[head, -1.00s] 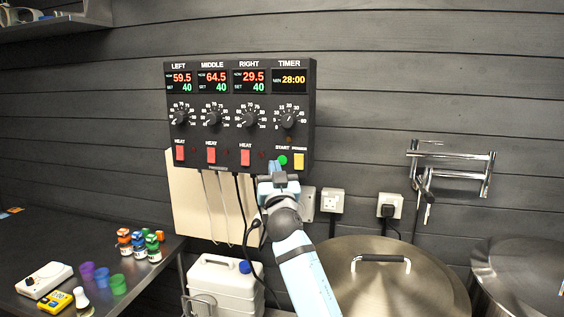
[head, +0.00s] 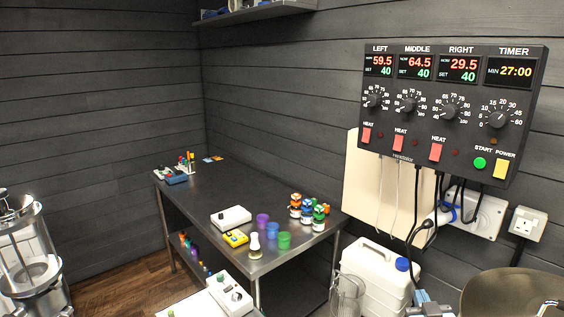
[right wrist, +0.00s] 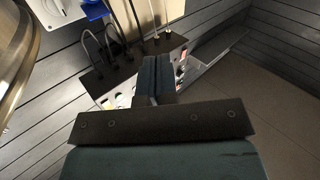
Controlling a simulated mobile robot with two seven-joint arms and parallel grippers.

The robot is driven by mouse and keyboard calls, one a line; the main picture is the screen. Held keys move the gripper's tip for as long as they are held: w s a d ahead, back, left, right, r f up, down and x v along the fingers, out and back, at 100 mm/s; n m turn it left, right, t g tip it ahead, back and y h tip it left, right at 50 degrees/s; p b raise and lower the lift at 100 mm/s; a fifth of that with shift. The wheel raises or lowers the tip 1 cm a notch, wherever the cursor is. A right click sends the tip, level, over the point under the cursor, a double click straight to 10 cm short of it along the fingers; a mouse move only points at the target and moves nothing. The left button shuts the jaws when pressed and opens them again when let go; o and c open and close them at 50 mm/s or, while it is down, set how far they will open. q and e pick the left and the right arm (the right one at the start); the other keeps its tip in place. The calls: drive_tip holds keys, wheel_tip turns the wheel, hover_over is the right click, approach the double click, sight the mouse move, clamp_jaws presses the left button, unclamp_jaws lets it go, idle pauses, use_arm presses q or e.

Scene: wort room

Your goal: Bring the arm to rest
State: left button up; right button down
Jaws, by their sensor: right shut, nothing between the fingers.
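My right gripper (head: 428,303) shows only in part at the bottom edge of the head view, below the control panel (head: 446,128). In the right wrist view its two blue-grey fingers (right wrist: 154,75) are together, with nothing held between them. The gripper is apart from the panel's buttons and knobs. The panel hangs on the dark plank wall and its displays are lit, with the timer (head: 510,72) reading 27:00. My left gripper is in neither view.
A white jerrycan (head: 375,280) with a blue cap stands below the panel. A steel kettle lid (head: 500,290) is at the lower right. Cables (head: 415,210) hang under the panel. A dark table (head: 200,195) to the left holds small bottles, cups and meters.

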drive_tip(key=s+a+f+n+g+y, duration=0.1)
drive_tip(key=s+a+f+g, duration=0.1)
drive_tip(key=s+a+f, duration=0.2)
drive_tip(key=s+a+f+g+y, duration=0.2)
drive_tip(key=s+a+f, duration=0.2)
drive_tip(key=s+f, duration=0.7)
drive_tip(key=s+a+f+n+g+y, duration=0.1)
drive_tip(key=s+a+f, duration=0.3)
drive_tip(key=s, duration=0.9)
wheel_tip(320, 180, down, 4)
drive_tip(key=shift+a+r+n+g+y, duration=0.2)
drive_tip(key=shift+r+n+g+y, duration=0.1)
drive_tip(key=shift+g+y, duration=0.5)
